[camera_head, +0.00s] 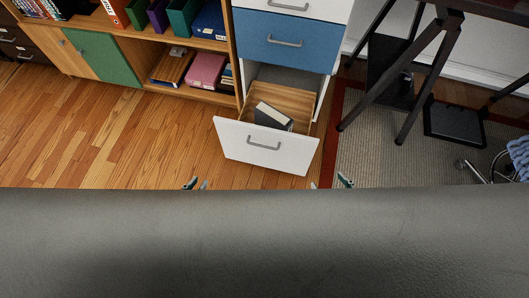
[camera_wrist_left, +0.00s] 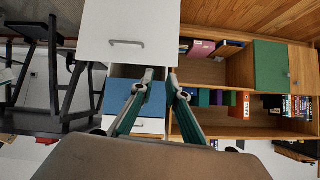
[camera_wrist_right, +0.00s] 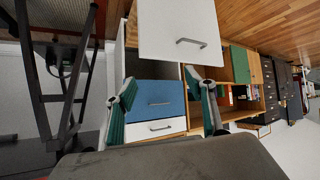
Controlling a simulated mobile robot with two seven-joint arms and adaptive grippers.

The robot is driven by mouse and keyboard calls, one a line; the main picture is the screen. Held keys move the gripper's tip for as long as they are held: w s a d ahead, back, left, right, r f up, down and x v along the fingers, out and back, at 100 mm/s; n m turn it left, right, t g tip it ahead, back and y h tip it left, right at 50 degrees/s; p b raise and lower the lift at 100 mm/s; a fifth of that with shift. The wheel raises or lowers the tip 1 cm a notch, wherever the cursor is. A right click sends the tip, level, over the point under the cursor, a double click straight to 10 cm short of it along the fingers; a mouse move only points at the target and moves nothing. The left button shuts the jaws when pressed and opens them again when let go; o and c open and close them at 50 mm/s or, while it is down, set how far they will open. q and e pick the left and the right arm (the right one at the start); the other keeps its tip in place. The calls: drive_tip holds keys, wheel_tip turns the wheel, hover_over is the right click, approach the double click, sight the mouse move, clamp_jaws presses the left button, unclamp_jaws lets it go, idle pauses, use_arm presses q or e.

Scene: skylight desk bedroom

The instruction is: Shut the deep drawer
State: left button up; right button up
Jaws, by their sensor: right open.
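The deep drawer (camera_head: 285,156) is the bottom one of the cabinet, pulled out, with a white front and a grey bar handle (camera_head: 263,144). A dark book or box with a pale edge (camera_head: 272,117) lies inside it. The white front also shows in the left wrist view (camera_wrist_left: 128,20) and in the right wrist view (camera_wrist_right: 180,25). My left gripper (camera_head: 196,184) is low and left of the drawer front, with a narrow gap between its empty fingers. My right gripper (camera_head: 329,183) is low, near the front's right corner, wide open and empty. Both are apart from the drawer.
The blue drawer (camera_head: 285,42) above is shut. A wooden shelf unit (camera_head: 190,94) with books and boxes stands left of the cabinet. Right are a dark desk frame (camera_head: 412,130), a grey rug (camera_head: 385,160) and a chair base (camera_head: 480,170). Wooden floor (camera_head: 140,135) in front is clear.

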use_arm(q)
drive_tip(key=shift+w+r, duration=0.15)
drive_tip(key=shift+w, duration=0.1)
use_arm(e)
drive_tip(key=shift+w+r, duration=0.25)
drive_tip(key=shift+w, duration=0.1)
use_arm(q)
drive_tip(key=shift+s, duration=0.1)
drive_tip(key=shift+c, duration=0.3)
use_arm(e)
drive_tip(key=shift+s+f, duration=0.15)
drive_tip(key=shift+s, duration=0.05)
